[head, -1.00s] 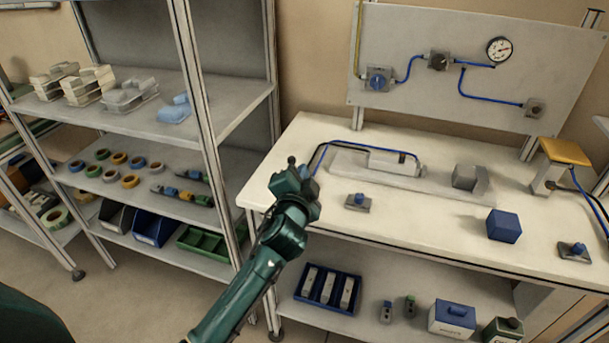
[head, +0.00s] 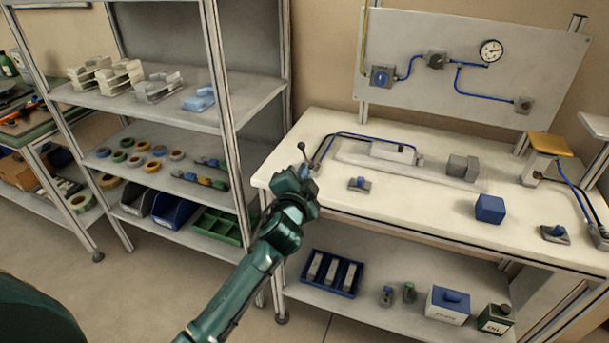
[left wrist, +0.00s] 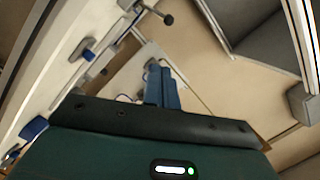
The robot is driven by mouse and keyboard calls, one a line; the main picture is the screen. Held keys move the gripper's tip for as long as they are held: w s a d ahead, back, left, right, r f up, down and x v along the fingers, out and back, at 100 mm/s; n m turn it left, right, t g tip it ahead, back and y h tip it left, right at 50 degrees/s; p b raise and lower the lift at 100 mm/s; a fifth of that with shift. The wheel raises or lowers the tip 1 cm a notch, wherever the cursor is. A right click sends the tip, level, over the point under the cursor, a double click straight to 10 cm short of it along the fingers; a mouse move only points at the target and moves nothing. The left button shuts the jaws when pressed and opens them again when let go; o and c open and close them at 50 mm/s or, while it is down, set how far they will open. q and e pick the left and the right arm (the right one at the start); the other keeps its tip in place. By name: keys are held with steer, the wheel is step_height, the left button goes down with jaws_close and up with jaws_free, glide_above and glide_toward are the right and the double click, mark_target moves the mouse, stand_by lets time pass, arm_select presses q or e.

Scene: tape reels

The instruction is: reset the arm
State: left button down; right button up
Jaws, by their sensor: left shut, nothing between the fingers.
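My left arm (head: 235,290), dark green, comes up from the bottom of the head view. Its gripper (head: 306,172) is at the left front corner of the white workbench (head: 430,215). In the left wrist view the two blue fingers (left wrist: 162,86) are together with nothing between them. A lever with a dark ball knob (head: 301,146) shows just beyond the gripper; its knob also shows in the left wrist view (left wrist: 168,19). I cannot tell from the head view whether the gripper touches it. My right gripper is not in view.
A grey shelf unit (head: 160,113) with several tape reels (head: 140,162) and bins stands left of the bench. The bench carries a blue cube (head: 490,209) and a yellow-topped stand (head: 549,145). A panel with a gauge (head: 490,51) stands behind. Floor is clear in front.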

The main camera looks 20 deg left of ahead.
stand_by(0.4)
arm_select(q)
steer(key=s+d+f+n+g+h, duration=0.2)
steer(key=s+f+n+g, duration=0.1)
steer(key=s+f, duration=1.05)
steer(key=s+f+n+g+h, duration=0.1)
steer(key=s+f, duration=0.3)
steer(key=s, duration=0.4)
steer(key=s+d+f+n+g+h, duration=0.1)
steer(key=s+f+n+g, duration=0.1)
steer(key=s, duration=0.7)
step_height(320, 180, down, 3)
steer(key=shift+d+r+n+h, duration=0.1)
steer(key=shift+d+n+h, duration=0.1)
steer(key=shift+n+h, duration=0.25)
